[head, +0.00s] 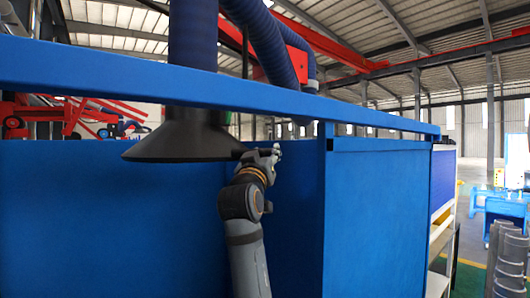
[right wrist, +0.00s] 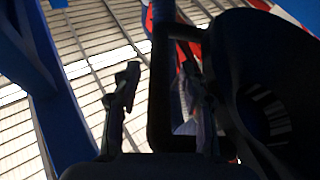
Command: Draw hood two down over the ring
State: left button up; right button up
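A dark, flared hood (head: 185,137) hangs from a thick blue hose (head: 193,40) in the head view, left of centre. Its number cannot be read. My right gripper (head: 275,153) is at the right edge of the hood's rim. In the right wrist view its two fingers (right wrist: 163,100) stand apart, with a dark handle-like bar (right wrist: 160,90) showing between them; contact cannot be made out. The hood's dark round side (right wrist: 270,95) fills the right of that view. No ring can be made out. My left gripper is not in view.
A blue horizontal beam (head: 350,112) crosses in front of the hose above the hood. Blue panels (head: 375,210) stand below and to the right. More blue hose (head: 265,40) hangs behind.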

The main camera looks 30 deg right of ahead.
jog(key=shift+d+f, duration=0.1)
grip_shut()
notch_tip(320, 180, down, 40)
jog(key=b, duration=3.2)
jog(key=shift+o, duration=0.5)
grip_release()
